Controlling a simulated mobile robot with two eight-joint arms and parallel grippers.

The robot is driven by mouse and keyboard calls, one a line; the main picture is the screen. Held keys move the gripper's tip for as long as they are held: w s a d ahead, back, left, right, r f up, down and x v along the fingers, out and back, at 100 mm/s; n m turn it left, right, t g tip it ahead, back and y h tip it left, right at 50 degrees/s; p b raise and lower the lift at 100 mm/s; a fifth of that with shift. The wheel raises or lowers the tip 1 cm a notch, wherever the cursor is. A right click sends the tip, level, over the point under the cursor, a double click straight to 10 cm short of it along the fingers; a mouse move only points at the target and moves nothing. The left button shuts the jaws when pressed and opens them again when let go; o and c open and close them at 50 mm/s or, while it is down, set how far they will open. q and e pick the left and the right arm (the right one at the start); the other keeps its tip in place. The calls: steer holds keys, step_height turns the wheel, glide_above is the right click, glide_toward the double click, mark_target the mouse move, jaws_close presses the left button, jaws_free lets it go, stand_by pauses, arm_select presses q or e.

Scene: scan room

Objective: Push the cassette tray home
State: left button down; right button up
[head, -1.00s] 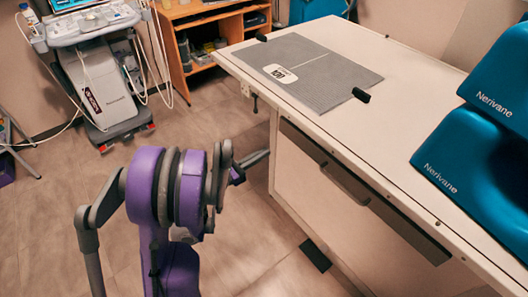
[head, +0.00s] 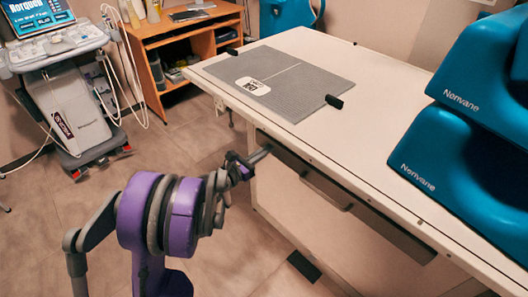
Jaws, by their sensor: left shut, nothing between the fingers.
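The cassette tray (head: 385,225) is a long dark grey front under the near edge of the white table, with a bar handle (head: 325,190) near its middle. I cannot tell how far it stands out. My left gripper (head: 262,154) is shut and empty. Its fingertips are at the left end of the tray front; I cannot tell whether they touch it. My purple left arm comes up from the bottom of the view. My right gripper is not in view.
The white table (head: 385,120) carries a grey ribbed plate (head: 310,85) with a white label and black end clamps. Blue Nerivane cushions (head: 450,150) stand at its right. A console cart (head: 65,110) and wooden shelf desk (head: 190,40) stand behind. Floor left of the table is clear.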

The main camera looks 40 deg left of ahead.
arm_select(q)
steer(key=w, duration=0.9)
steer(key=shift+w+d+p, duration=0.3)
steer(key=shift+w+d, duration=0.1)
steer(key=shift+r, duration=0.15)
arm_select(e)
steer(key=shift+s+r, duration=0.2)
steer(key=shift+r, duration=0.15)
